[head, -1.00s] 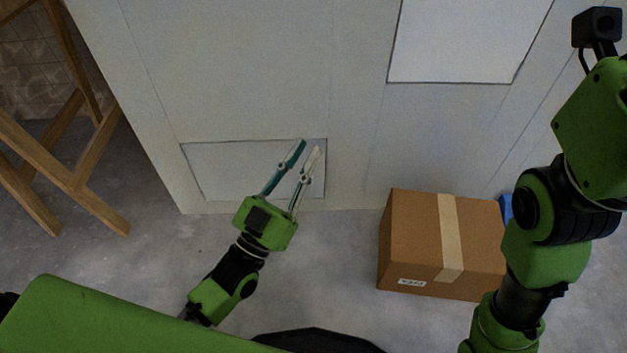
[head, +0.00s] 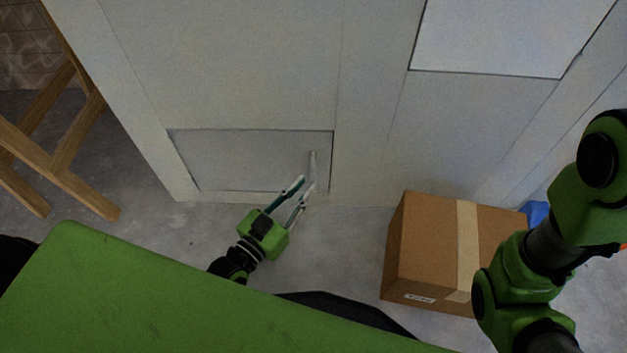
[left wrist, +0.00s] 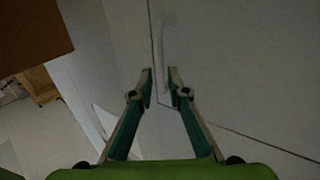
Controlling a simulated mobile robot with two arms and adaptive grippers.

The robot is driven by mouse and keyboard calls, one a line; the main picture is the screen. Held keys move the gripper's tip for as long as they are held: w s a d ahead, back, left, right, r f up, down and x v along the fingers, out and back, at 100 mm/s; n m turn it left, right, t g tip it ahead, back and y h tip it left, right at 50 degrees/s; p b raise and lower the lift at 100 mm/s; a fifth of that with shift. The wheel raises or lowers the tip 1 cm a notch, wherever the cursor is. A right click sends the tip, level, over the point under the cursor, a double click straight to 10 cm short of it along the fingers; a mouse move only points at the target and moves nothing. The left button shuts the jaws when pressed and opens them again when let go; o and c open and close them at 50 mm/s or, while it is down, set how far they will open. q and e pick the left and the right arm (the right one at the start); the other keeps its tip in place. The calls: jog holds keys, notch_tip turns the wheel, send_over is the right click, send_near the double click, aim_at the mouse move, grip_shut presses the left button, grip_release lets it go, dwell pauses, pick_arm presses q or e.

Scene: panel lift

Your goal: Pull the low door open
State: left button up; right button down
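The low door (head: 240,158) is a pale rectangular panel at the foot of the white wall in the head view. It looks flush, with dark seams around it. Its pale upright bar handle (head: 313,163) is near the right edge. My left gripper (head: 307,184) is open, its fingertips near the handle's lower end in the picture; I cannot tell whether they touch it. In the left wrist view the two fingertips (left wrist: 161,74) stand apart with nothing clear between them, and the faint handle (left wrist: 164,35) lies beyond. My right gripper is out of view.
A taped cardboard box (head: 430,250) stands on the floor right of the door, with a blue object (head: 537,212) behind it. A wooden trestle (head: 60,165) stands at the left. The floor (head: 160,225) in front of the door's left part is clear.

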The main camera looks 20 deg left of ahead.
aim_at(312, 179)
pick_arm(q)
jog(key=shift+b+x, duration=0.8)
jog(key=shift+x, duration=1.55)
grip_shut()
